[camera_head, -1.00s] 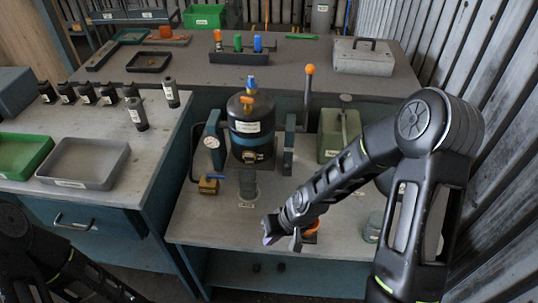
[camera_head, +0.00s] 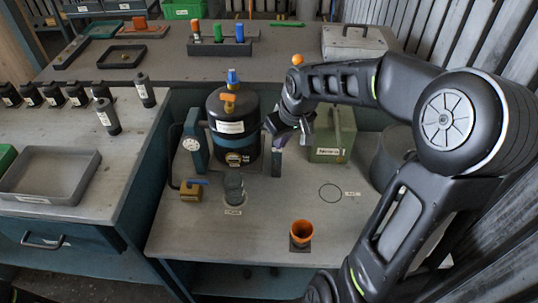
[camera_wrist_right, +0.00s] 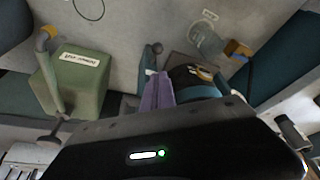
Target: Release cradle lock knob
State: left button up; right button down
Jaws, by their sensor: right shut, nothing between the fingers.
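The black blower housing (camera_head: 232,125) with a blue cap and orange fitting on top stands between the teal cradle uprights. The left upright (camera_head: 195,150) carries a round gauge. The right upright (camera_head: 277,167) shows low beside the housing; its upper part is hidden by my right gripper (camera_head: 279,136). That gripper is shut and empty at the housing's right side. In the right wrist view its purple fingers (camera_wrist_right: 157,92) are together beside the housing (camera_wrist_right: 195,80). I cannot make out the lock knob, or whether the fingers touch anything. My left gripper is out of view.
A green canister (camera_head: 333,135) stands right of the cradle. An orange cup (camera_head: 301,232) sits near the bench's front, with an empty marked circle (camera_head: 330,193) behind it. The bench front is mostly clear.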

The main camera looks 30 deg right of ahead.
aim_at(276, 165)
jog(key=x, duration=1)
dwell(0.3)
